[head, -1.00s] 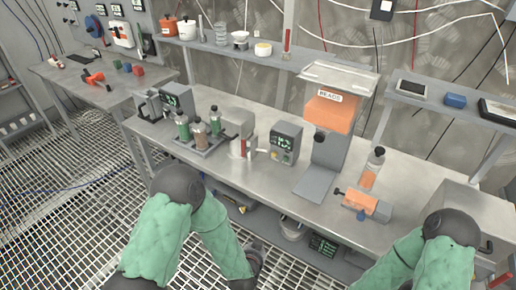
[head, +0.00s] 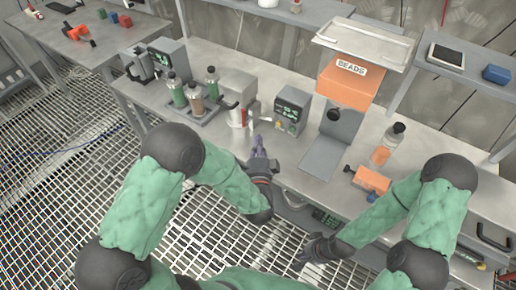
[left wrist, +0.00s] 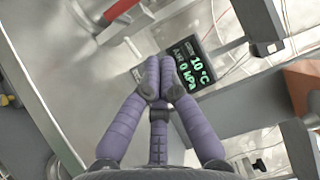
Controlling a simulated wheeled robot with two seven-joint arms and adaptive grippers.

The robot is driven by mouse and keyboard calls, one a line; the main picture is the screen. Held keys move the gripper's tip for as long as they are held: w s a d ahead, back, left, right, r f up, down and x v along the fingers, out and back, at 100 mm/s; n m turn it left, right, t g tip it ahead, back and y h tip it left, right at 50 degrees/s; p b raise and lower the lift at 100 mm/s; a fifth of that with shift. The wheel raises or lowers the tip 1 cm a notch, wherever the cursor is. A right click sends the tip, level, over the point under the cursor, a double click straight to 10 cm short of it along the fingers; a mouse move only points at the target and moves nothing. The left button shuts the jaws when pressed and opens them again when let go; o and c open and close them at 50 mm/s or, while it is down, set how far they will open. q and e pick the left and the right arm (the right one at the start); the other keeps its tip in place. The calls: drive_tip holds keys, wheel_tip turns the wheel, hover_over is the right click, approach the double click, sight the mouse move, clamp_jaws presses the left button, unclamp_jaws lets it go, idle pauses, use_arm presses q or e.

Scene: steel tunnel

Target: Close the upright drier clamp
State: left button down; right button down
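A grey upright unit (head: 238,97) stands mid-bench with a red upright bar (head: 244,117) at its front. It may be the upright drier with its clamp; I cannot tell whether the clamp is open. In the left wrist view a red bar (left wrist: 117,10) lies beside a metal cylinder at upper left, beyond my fingers. My left gripper (head: 259,143) has purple fingers over the bench's front edge, below the unit and apart from it. In the left wrist view its fingertips (left wrist: 160,72) meet with nothing visible between them. My right gripper (head: 312,250) hangs in front of the bench, its fingers unclear.
A rack of several bottles (head: 197,112) stands left. The BEADS hopper (head: 350,85), an orange device (head: 371,180) and a bottle (head: 385,145) stand further right.

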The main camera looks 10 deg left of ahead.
use_arm(q)
drive_tip(key=w+a+b, duration=0.2)
drive_tip(key=w+a, duration=0.2)
drive_tip(key=w, duration=0.3)
drive_tip(key=shift+a+r, duration=0.3)
drive_tip(key=shift+a, duration=0.05)
drive_tip(key=shift+w+a+r+n+g+p, duration=0.3)
drive_tip(key=shift+a+n+g+p, duration=0.1)
drive_tip(key=shift+a+n+p, duration=0.15)
